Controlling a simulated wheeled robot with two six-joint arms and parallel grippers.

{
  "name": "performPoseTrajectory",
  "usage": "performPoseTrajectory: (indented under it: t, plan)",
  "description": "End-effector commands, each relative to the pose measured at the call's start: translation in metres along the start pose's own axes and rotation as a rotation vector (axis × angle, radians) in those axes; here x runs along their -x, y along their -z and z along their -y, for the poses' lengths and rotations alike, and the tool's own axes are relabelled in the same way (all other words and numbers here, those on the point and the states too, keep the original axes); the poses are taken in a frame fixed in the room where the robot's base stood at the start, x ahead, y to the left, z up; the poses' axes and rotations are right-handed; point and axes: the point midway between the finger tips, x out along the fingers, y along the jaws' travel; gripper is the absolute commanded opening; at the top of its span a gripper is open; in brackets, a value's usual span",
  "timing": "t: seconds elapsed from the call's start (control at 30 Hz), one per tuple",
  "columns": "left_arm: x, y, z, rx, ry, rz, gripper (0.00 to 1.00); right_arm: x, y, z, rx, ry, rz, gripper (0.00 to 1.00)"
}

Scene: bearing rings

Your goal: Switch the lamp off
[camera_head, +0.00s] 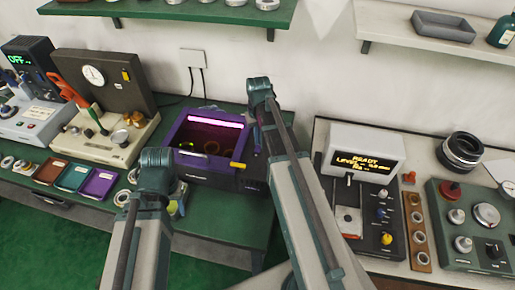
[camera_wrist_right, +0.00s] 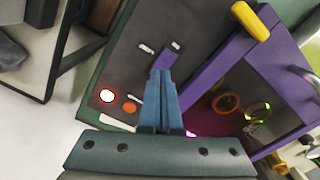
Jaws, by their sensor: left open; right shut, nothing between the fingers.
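The lamp is a purple open-fronted box (camera_head: 211,160) on the green bench, with a bright pink-violet tube (camera_head: 213,121) glowing inside. In the right wrist view its purple frame (camera_wrist_right: 222,62) and two rings inside show. Beside it is a dark panel with a purple switch piece (camera_wrist_right: 176,53), a glowing white-red light (camera_wrist_right: 107,95) and an orange button (camera_wrist_right: 129,107). My right gripper (camera_wrist_right: 163,78) is shut and empty, its tips close to the purple switch piece; contact cannot be told. My left gripper (camera_head: 177,205) is open, mostly hidden behind its arm, in front of the box.
A yellow handle (camera_head: 238,165) sticks out at the box's front. Coloured trays (camera_head: 73,177) and a clock-bearing press (camera_head: 93,75) stand left. A display unit (camera_head: 366,155) and a knob panel (camera_head: 475,225) stand on the right bench. A green shelf (camera_head: 170,12) hangs above.

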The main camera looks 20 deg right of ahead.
Motion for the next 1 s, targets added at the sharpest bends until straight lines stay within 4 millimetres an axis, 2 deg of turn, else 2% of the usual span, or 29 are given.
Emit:
performPoseTrajectory:
  t: [1.0]
  plan:
    - [-0.011, 0.001, -0.001, 0.000, 0.000, 0.000, 0.50, -0.011, 0.000, 0.000, 0.000, 0.000, 0.000, 0.00]
